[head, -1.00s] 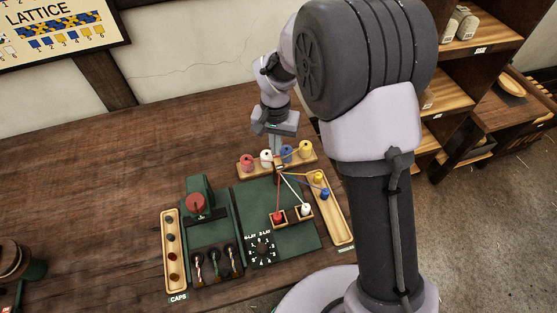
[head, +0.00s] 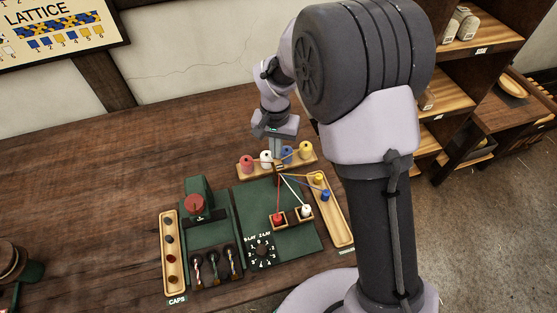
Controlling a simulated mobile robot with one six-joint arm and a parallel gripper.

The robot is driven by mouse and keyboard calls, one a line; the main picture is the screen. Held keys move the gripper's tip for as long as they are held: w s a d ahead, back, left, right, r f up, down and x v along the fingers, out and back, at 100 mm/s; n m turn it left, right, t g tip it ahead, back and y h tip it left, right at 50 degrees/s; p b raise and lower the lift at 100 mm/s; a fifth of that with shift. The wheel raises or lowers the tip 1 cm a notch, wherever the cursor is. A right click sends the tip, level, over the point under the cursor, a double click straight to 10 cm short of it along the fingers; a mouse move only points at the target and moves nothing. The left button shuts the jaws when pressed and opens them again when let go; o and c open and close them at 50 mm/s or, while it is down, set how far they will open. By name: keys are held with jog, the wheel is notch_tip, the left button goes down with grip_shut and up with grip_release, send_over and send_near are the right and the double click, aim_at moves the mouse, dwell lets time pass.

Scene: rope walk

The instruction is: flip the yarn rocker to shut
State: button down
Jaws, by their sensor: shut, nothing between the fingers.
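My gripper (head: 277,150) points down at the back of the green board (head: 300,236), just in front of the row of yarn spools. It is shut and holds nothing. Several coloured strands run from a point close under its fingertips to small pegs on the board and the right tray. A round black dial (head: 262,251) with white numbers lies at the front of the board. I cannot make out which part is the yarn rocker; the fingers and strands cover the area under the gripper, and details there are too small to tell.
A wooden rack (head: 243,174) holds pink, white, blue and yellow spools. A green machine with a red knob (head: 194,206) stands left of the board. A tray of caps (head: 171,282) lies farther left, a wooden tray (head: 336,228) right. The table's left side is mostly clear.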

notch_tip(320, 180, up, 8)
jog(key=p, duration=0.5)
jog(key=shift+f, duration=0.15)
jog(key=s+d+r+m+t+y+b, duration=0.1)
jog(key=s+d+r+t+b, duration=0.2)
jog(key=s+d+r+b, duration=0.55)
jog(key=s+r+t, duration=0.1)
jog(key=s, duration=0.6)
jog(key=s+d+r+t+y, duration=0.1)
jog(key=s, duration=0.6)
jog(key=shift+s+d+m+t, duration=0.3)
jog(key=shift+t, duration=0.1)
